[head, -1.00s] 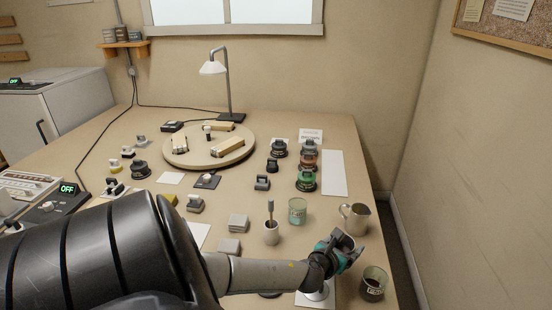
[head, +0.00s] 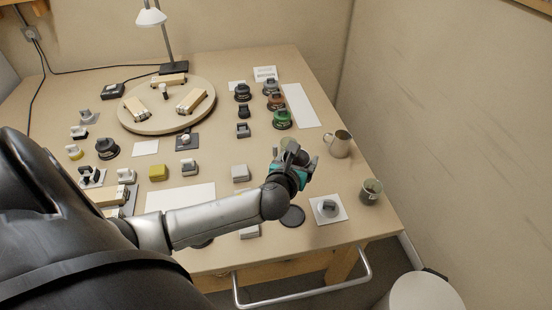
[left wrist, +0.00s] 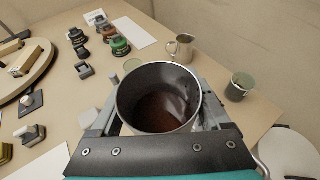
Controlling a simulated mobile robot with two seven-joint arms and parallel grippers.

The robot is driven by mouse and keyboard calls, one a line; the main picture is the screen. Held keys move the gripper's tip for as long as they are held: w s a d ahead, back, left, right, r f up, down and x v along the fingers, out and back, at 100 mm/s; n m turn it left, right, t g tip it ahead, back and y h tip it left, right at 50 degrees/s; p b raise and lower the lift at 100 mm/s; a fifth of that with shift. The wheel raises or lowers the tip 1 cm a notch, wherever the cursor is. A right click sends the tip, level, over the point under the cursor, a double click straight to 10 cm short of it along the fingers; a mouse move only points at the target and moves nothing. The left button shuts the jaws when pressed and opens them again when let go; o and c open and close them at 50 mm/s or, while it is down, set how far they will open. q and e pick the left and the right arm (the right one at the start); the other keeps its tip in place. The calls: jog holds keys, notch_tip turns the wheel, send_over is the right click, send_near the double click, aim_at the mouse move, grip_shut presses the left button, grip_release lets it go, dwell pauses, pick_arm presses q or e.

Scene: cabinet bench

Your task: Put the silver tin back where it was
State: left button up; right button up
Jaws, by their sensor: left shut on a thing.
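My left gripper (head: 292,160) is shut on the silver tin (left wrist: 158,97), a grey metal round vessel with an open top. In the left wrist view I look down into it and see a brown inside. In the head view the gripper hides most of the tin. My right gripper is out of view.
A glass cup (head: 371,191) stands near the right edge. A round board (head: 150,122) bears pale blocks. A grey block (head: 241,173) is left of the gripper.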

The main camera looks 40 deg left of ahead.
pick_arm(q)
jog(key=shift+s+f, duration=0.1)
jog(key=shift+f, duration=0.25)
jog(key=b, duration=0.8)
send_over(295, 208)
notch_tip(295, 208, down, 14)
jog(key=shift+s+f, duration=0.1)
jog(key=shift+f+b, duration=1.35)
jog(key=shift+f, duration=1.1)
jog(key=shift+f, duration=0.15)
jog(key=o, duration=1.2)
jog(key=shift+o, duration=1.3)
